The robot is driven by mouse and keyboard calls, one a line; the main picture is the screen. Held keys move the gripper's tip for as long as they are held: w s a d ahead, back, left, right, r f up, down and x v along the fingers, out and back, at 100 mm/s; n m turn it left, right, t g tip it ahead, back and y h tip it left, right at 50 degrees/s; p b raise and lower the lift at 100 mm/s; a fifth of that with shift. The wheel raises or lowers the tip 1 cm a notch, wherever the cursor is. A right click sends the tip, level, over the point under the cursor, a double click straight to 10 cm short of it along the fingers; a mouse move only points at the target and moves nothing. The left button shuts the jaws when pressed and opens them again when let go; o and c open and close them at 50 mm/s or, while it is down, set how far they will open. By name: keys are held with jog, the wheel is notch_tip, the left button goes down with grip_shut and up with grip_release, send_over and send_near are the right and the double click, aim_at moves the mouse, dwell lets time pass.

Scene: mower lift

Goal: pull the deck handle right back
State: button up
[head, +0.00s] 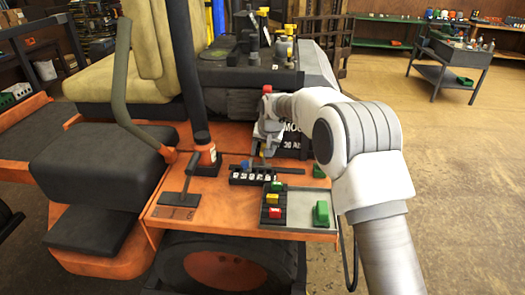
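Several handles show in the head view, and I cannot tell which is the deck handle. A long grey-green lever (122,85) rises from an orange pivot on the mower's left. A dark T-shaped handle (183,182) stands low on the orange fender. Small blue- and yellow-tipped levers (246,165) stand by a black labelled strip (263,177). My gripper (265,153) points down just above this strip, at the fender's back. Its fingers are small and partly hidden by my arm, so their opening and any contact are unclear.
A thick black post (183,70) rises beside the yellow seat (112,80). Yellow-knobbed levers (283,45) stand on the rear housing. A grey tray (300,205) with coloured blocks lies on the fender's front right. Open floor (450,170) lies right, with a grey cart (455,60) behind.

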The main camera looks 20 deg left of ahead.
jog(key=shift+f, duration=0.1)
jog(key=shift+c, duration=0.2)
grip_shut()
dwell(0.4)
dwell(0.8)
